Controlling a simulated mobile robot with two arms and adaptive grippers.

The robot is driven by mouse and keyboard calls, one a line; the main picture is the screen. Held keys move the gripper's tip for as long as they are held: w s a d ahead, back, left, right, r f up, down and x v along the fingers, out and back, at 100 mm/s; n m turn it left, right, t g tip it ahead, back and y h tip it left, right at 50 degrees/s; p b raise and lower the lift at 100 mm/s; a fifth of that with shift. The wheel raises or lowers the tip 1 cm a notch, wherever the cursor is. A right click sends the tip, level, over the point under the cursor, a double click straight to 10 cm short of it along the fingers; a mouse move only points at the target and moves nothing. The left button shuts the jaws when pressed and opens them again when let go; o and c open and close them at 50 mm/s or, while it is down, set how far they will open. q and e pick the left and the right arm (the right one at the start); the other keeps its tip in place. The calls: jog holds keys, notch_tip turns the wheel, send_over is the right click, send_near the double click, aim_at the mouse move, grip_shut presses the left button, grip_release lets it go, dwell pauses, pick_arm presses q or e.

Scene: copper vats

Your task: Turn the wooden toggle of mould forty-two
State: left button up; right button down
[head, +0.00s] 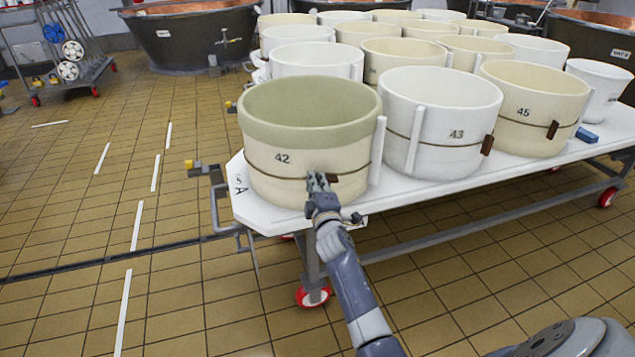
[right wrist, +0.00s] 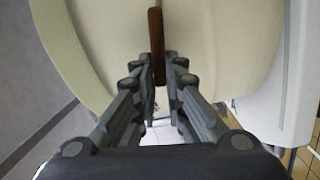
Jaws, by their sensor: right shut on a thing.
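Mould forty-two (head: 285,158) is a cream round mould with a greenish inner rim and the number 42, at the front left corner of the white table. A dark cord runs round it. Its brown wooden toggle (head: 335,178) lies about level along the cord at the front. My right gripper (head: 318,181) is at the toggle's left part and is shut on it. In the right wrist view the toggle (right wrist: 156,35) runs up from between the fingers (right wrist: 160,78), against the mould's wall (right wrist: 215,45). The fingers hide part of the toggle. My left gripper is out of view.
Mould 43 (head: 430,150) stands close on the right, with its toggle (head: 487,145) tilted; mould 45 (head: 545,85) is beyond. More moulds fill the white wheeled table (head: 420,188) behind. Copper vats (head: 190,40) stand at the back. The tiled floor at left is clear.

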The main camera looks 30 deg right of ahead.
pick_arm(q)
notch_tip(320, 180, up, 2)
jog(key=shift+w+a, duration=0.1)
pick_arm(e)
jog(key=shift+f+n, duration=0.3)
jog(key=shift+n, duration=0.9)
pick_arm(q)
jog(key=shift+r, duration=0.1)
pick_arm(e)
jog(key=c, duration=1.7)
grip_release()
jog(key=shift+o, duration=0.2)
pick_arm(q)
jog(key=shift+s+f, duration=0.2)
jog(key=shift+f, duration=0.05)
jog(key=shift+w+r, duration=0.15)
pick_arm(e)
jog(key=v, duration=1.2)
jog(key=shift+a+f, duration=0.1)
